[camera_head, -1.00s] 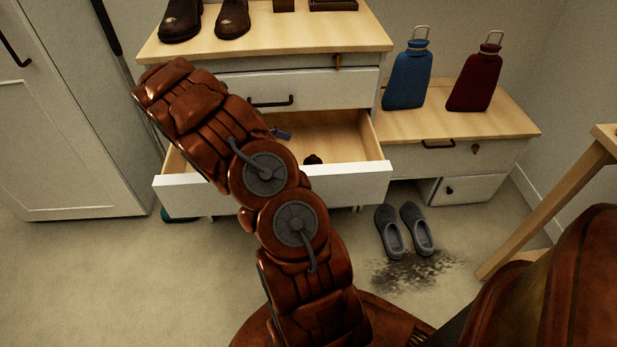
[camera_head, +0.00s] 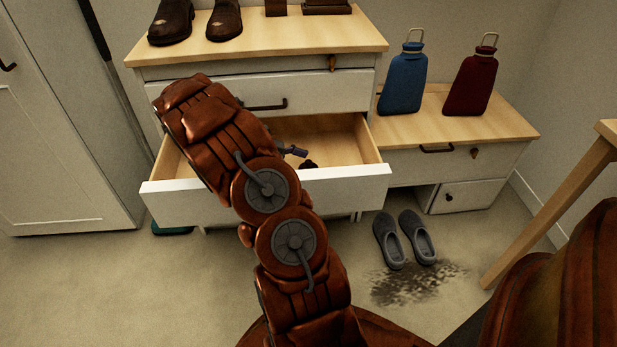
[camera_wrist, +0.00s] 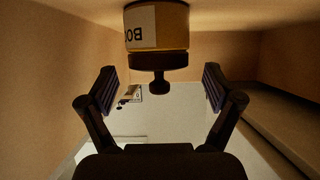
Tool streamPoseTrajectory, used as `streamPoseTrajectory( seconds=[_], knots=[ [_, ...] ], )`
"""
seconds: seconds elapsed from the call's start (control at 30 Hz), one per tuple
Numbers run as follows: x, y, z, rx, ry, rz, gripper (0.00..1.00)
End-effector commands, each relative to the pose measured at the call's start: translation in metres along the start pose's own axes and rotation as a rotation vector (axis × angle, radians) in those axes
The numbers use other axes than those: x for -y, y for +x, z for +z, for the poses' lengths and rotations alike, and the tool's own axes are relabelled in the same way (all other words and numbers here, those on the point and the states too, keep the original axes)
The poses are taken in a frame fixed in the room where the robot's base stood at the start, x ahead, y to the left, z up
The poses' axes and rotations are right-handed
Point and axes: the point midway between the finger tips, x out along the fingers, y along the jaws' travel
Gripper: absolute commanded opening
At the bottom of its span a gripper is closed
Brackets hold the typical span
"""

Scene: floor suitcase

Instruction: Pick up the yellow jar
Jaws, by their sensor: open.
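The yellow jar (camera_wrist: 158,27) shows at the top middle of the wrist view, upside down there, with a pale label and a dark knobbed lid. My gripper (camera_wrist: 158,88) is open, with one dark finger on each side below the lid in the picture. The jar is not between the fingertips, and I see no contact. In the head view, a finger of my gripper (camera_head: 292,150) shows over the open drawer (camera_head: 345,172), beside a small dark knob-like thing. My arm hides most of the gripper, and no yellow shows there.
The drawer's wooden walls (camera_wrist: 45,75) surround the wrist view. Above the drawer is a closed drawer (camera_head: 320,90) under a top with brown boots (camera_head: 225,20). A blue bottle (camera_head: 404,82) and a red bottle (camera_head: 470,84) stand right. Grey slippers (camera_head: 390,242) lie on the floor.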

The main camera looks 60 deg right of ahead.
Motion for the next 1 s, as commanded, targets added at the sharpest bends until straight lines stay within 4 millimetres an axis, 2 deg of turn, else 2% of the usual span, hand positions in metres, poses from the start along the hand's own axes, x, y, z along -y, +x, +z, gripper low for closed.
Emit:
streamPoseTrajectory(
  seconds=[0.13, 0.4, 1.0],
  knots=[
    [-0.0009, 0.0129, 0.0004, -0.002, -0.003, 0.001, 0.90],
    [-0.0007, 0.0141, -0.0001, -0.002, -0.003, 0.001, 0.89],
    [-0.0008, 0.0141, 0.0001, -0.002, -0.003, 0.001, 0.27]
  ],
)
